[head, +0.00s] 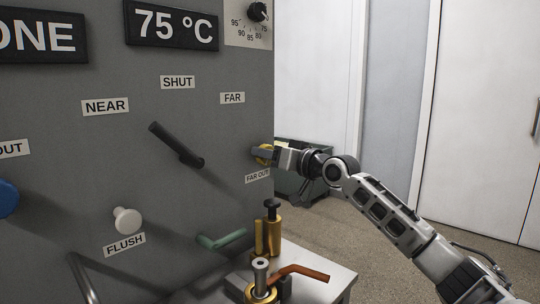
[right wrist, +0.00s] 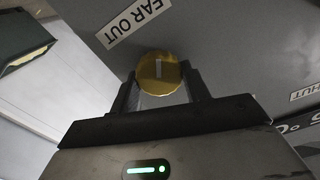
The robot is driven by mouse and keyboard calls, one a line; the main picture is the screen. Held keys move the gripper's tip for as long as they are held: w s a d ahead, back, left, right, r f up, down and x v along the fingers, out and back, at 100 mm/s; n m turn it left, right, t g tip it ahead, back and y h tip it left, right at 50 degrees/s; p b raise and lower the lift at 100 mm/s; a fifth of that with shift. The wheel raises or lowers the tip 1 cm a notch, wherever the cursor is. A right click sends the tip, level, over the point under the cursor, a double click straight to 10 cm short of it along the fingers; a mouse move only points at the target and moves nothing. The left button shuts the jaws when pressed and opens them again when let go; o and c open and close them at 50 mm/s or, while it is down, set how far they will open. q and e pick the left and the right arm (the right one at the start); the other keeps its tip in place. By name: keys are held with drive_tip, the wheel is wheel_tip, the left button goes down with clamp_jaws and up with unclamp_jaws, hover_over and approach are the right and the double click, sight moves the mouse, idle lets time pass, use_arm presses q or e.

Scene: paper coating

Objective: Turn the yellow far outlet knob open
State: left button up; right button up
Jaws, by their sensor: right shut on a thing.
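The yellow far outlet knob (right wrist: 159,72) sits on the grey panel beside the FAR OUT label (right wrist: 134,20). In the right wrist view its round face shows a short pale mark. My right gripper (right wrist: 160,88) has one finger on each side of the knob and is shut on it. In the head view the knob (head: 264,154) is mostly hidden by my right gripper (head: 268,153), which reaches in from the right above the FAR OUT label. My left gripper is not in view.
A black lever (head: 176,145) juts from the panel left of the knob. Below stand a brass fitting (head: 268,235), a green lever (head: 221,240) and a red-brown lever (head: 299,272). A white FLUSH knob (head: 127,220) is at lower left. A dark green bin (head: 312,190) stands behind the wrist.

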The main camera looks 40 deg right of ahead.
drive_tip(key=o, duration=1)
drive_tip(key=s+b, duration=0.1)
drive_tip(key=s, duration=0.4)
drive_tip(key=s+d+b, duration=0.1)
drive_tip(key=s, duration=0.4)
drive_tip(key=s+b, duration=0.1)
drive_tip(key=s, duration=0.5)
drive_tip(key=shift+d, duration=0.15)
